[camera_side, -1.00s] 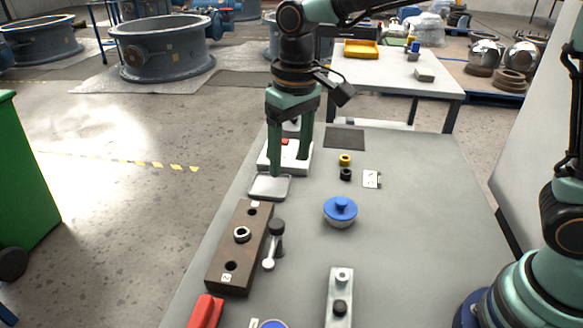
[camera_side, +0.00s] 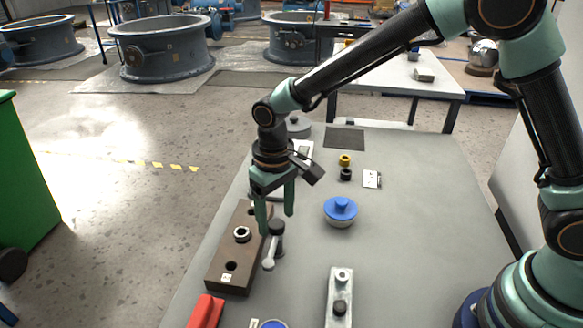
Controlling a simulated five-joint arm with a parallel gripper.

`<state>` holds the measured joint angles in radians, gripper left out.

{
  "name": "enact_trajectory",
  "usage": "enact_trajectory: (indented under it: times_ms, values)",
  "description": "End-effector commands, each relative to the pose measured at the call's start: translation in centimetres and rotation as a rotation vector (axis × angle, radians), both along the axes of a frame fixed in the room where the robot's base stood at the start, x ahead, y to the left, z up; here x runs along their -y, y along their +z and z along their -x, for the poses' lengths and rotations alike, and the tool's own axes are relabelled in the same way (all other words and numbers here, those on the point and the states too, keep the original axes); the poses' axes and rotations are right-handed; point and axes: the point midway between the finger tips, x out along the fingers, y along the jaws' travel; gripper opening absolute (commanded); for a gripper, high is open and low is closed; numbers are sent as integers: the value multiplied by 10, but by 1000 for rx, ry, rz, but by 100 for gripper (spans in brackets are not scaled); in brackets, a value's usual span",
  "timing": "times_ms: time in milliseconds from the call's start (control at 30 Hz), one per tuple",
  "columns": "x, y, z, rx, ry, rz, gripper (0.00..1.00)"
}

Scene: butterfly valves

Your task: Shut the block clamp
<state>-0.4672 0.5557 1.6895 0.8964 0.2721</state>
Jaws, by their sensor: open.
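The brown block (camera_side: 229,263) lies on the left part of the bench, with dark holes and a metal ring (camera_side: 242,234) in its top. The clamp lever (camera_side: 273,250) stands beside the block's right side, with a dark upper end and a silver ball at its lower end. My gripper (camera_side: 276,222) is open, fingers pointing down, around or just above the lever's dark end. I cannot tell whether either finger touches it. The left finger hides part of the block's right edge.
A blue-lidded round pot (camera_side: 340,211) stands to the right. A metal bar with knobs (camera_side: 340,297) and a red part (camera_side: 206,312) lie at the front. Yellow and black rings (camera_side: 345,160) and a white card (camera_side: 372,179) lie farther back. The right side of the bench is clear.

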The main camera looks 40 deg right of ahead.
Motion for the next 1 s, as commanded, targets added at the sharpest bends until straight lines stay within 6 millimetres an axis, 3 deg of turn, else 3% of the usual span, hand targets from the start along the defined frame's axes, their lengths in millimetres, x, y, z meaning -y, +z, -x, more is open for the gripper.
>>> enact_trajectory:
  times_ms: [133, 433, 467, 633, 1000]
  values:
    - [0, -10, 0, -1, 0, 0, 72]
    - [0, -13, 0, 0, 0, 0, 72]
    - [0, -13, 0, 0, 0, 0, 68]
    - [0, -12, 0, 0, 0, 0, 3]
    - [0, -12, 0, 0, 0, 0, 0]
